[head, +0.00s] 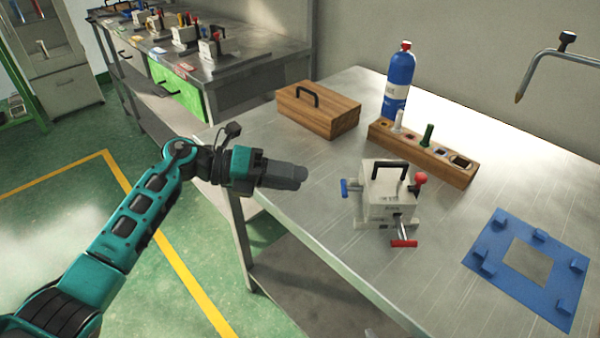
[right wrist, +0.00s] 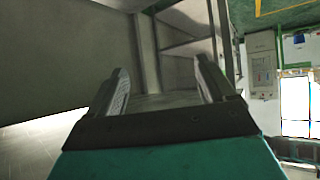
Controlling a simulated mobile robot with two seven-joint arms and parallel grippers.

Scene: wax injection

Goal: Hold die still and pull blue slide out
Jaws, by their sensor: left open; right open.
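The die (head: 388,193) is a pale metal block with a black handle on top, standing upright on the steel table. Its blue slide (head: 351,187) sticks out on the left side. A red-handled slide (head: 404,242) sticks out at the front and a red ball knob (head: 420,178) at the right. My left gripper (head: 303,177) is left of the die, over the table's left edge, apart from the blue slide and empty. My right gripper (right wrist: 160,90) shows only in the right wrist view, with its fingers apart and nothing between them; the die is not in that view.
A wooden box (head: 318,110), a blue bottle (head: 398,82) and a wooden rack (head: 424,153) stand behind the die. A blue frame with raised tabs (head: 488,262) lies at the right. A bent metal arm (head: 540,62) hangs at upper right. The table in front of the die is clear.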

